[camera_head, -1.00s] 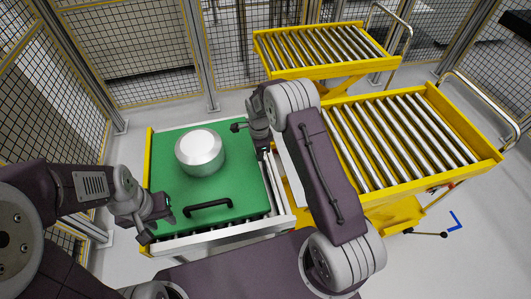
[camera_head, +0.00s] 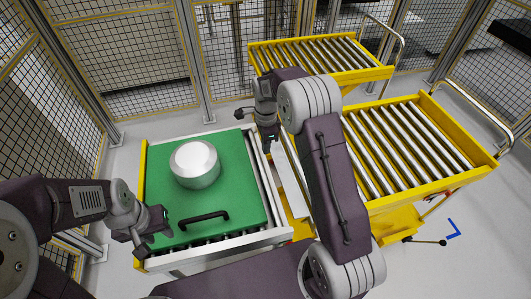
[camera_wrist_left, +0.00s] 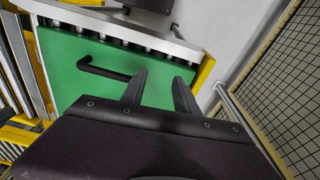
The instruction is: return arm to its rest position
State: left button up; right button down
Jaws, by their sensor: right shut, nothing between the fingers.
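My right arm (camera_head: 335,180) reaches forward from the lower middle of the head view and bends back at the elbow. Its gripper (camera_head: 270,146) points down over the right side of the conveyor table and is shut with nothing in it. My left arm (camera_head: 70,205) comes in from the left. Its gripper (camera_head: 158,232) is at the near left corner of the green plate (camera_head: 235,185). In the left wrist view the left fingers (camera_wrist_left: 158,88) are apart with nothing between them. The silver stator housing (camera_head: 195,165) stands on the green plate, clear of both grippers.
A black handle (camera_head: 203,220) is on the near part of the green plate. The plate lies on a roller table with a white frame (camera_head: 225,248). Yellow roller carts stand to the right (camera_head: 478,150) and at the back (camera_head: 265,55). Mesh fencing surrounds the area.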

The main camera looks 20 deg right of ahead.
jog(key=shift+d, duration=0.1)
dwell(0.3)
jog(key=s+r+n+t, duration=0.1)
jog(key=s+r+n, duration=0.2)
jog(key=s+r, duration=0.55)
jog(key=s+f+n, duration=0.2)
jog(key=s+n, duration=0.4)
jog(key=n, duration=0.1)
jog(key=s+f+n, duration=0.3)
jog(key=s+n, duration=0.4)
jog(key=n, duration=0.1)
jog(key=shift+a+f, duration=0.3)
jog(key=shift+a, duration=0.1)
